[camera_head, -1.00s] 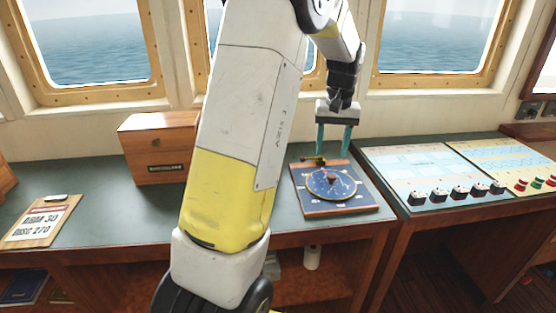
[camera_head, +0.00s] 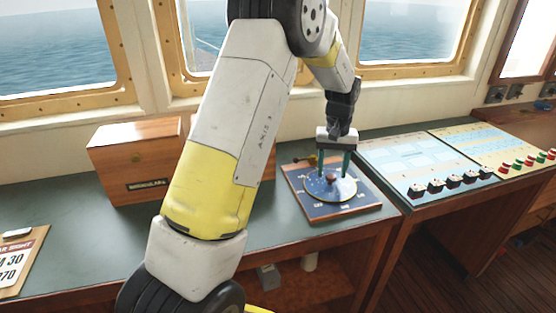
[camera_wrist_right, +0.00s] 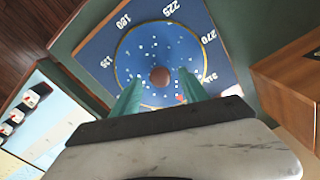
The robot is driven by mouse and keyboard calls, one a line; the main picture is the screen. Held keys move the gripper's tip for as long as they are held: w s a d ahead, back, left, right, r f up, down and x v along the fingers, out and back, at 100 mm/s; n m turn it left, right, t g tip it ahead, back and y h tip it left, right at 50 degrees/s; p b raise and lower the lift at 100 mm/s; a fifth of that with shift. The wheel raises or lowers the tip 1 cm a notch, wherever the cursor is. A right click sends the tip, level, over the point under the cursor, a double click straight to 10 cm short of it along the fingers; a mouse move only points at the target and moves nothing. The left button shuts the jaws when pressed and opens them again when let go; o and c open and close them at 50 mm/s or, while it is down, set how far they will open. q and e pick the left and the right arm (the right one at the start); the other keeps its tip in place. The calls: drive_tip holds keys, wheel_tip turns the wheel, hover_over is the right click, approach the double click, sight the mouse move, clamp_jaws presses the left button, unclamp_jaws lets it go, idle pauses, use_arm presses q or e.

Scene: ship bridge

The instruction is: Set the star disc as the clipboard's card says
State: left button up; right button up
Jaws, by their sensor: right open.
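The star disc (camera_head: 330,186) is a round dark blue plate with a gold rim and a brown centre knob (camera_wrist_right: 160,76). It lies on a square blue board with printed degree numbers (camera_head: 300,203). In the right wrist view 135, 180, 225 and 270 are legible on the board. My right gripper (camera_head: 334,168) is above the disc with its two green fingers apart on either side of the knob. Whether the fingers touch the disc cannot be told. My left gripper is out of view.
A wooden box (camera_head: 140,165) labelled binoculars stands on the green desk left of my right arm. A console with knobs and charts (camera_head: 420,160) adjoins on the right.

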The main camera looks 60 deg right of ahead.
drive_tip(key=shift+f, duration=0.6)
drive_tip(key=shift+c, duration=0.2)
clamp_jaws()
idle(0.9)
